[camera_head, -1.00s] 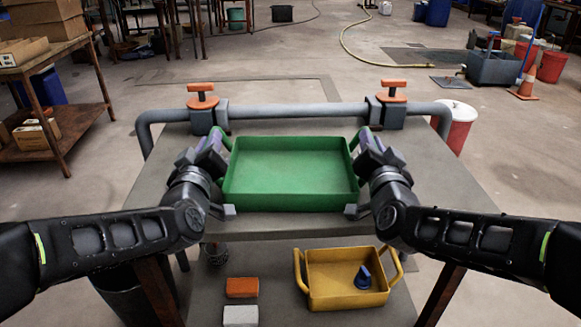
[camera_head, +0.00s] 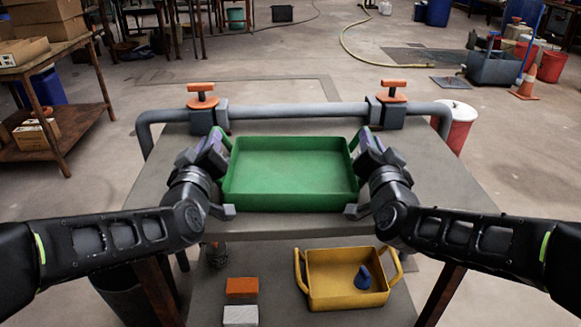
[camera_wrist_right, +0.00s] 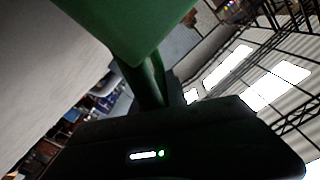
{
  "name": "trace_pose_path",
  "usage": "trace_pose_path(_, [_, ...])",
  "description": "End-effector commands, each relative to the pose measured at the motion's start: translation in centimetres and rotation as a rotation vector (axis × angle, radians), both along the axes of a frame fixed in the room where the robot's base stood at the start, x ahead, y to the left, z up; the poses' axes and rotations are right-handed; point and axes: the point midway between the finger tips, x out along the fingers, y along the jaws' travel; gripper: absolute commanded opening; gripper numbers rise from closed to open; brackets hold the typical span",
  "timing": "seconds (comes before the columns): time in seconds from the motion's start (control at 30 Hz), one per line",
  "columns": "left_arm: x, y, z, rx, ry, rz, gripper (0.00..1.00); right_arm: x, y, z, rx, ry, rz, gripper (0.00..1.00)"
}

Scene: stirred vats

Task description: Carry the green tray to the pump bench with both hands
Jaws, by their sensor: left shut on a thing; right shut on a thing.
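The green tray (camera_head: 290,170) is empty and sits over the grey bench top (camera_head: 440,185), between my two grippers. I cannot tell from the head view whether it touches the bench. My left gripper (camera_head: 222,140) is shut on the tray's left handle. My right gripper (camera_head: 358,138) is shut on its right handle. In the right wrist view the green tray (camera_wrist_right: 125,25) fills the top, with its handle (camera_wrist_right: 150,80) running down to the gripper body. The fingertips are largely hidden there.
A grey pipe (camera_head: 300,112) with two orange-handled valves (camera_head: 202,97) runs along the bench's back edge. On the lower shelf stand a yellow tray (camera_head: 345,285) holding a blue piece (camera_head: 362,278), an orange block (camera_head: 242,287) and a white block (camera_head: 240,315). A white-lidded red bin (camera_head: 458,125) stands right.

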Motion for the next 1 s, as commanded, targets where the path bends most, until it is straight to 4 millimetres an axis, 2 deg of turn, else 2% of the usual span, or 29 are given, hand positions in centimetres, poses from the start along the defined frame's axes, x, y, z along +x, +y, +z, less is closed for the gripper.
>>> trace_pose_path(0.47, [0.0,0.1,0.3,-0.003,0.000,0.002,0.00,0.0,-0.1,0.3,0.003,-0.001,-0.002,0.00])
trace_pose_path(1.0, [0.0,0.1,5.0,-0.003,-0.001,0.003,0.00,0.0,-0.1,5.0,0.003,-0.002,-0.002,0.00])
